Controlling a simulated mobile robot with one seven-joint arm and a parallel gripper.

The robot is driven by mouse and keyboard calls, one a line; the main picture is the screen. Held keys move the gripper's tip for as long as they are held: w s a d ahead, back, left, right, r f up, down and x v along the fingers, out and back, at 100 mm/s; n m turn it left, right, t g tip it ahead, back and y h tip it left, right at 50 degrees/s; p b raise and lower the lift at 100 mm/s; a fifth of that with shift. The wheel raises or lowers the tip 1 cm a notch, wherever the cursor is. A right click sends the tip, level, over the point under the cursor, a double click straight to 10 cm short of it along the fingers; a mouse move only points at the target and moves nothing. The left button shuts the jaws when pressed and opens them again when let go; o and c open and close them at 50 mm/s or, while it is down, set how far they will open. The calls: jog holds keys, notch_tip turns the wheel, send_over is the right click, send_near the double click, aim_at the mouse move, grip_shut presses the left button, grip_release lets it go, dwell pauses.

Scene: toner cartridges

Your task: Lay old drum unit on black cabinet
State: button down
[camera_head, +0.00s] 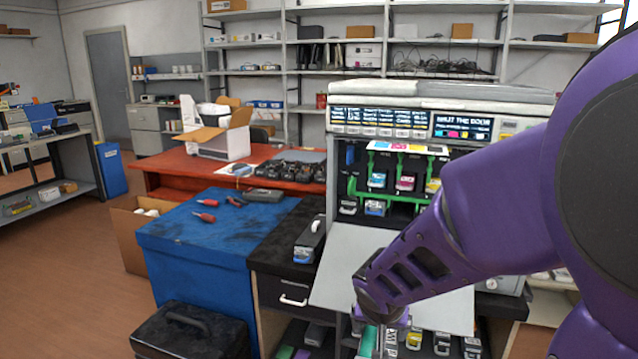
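The black cabinet (279,240) stands left of the printer, with a drawer and white handle on its front. A dark unit with a grey top and a blue-white end (309,241) lies on it near the right edge. I cannot tell which unit is the old drum unit. My gripper (380,345) points down at the bottom edge, in front of the printer's lowered door. Its fingers are mostly cut off. Several cartridges (415,341) lie low around it, one teal piece (367,341) right beside it. I cannot tell whether it holds anything.
The open printer (400,190) shows coloured cartridges and green levers. Its grey door (345,262) hangs out. A blue-covered table (190,235) with red-handled tools stands left. A black case (190,333) is on the floor. The cabinet top is clear behind the dark unit.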

jog(key=f+p, duration=0.1)
jog(key=d+f+n+y+p, duration=0.1)
jog(key=w+d+f+n+p, duration=0.1)
jog(key=f+p, duration=0.1)
jog(key=shift+w, duration=0.1)
jog(key=shift+d+f+n+y+p, duration=0.3)
jog(key=shift+d+f+n+p, duration=0.2)
jog(key=shift+f, duration=0.25)
jog(key=shift+a, duration=0.15)
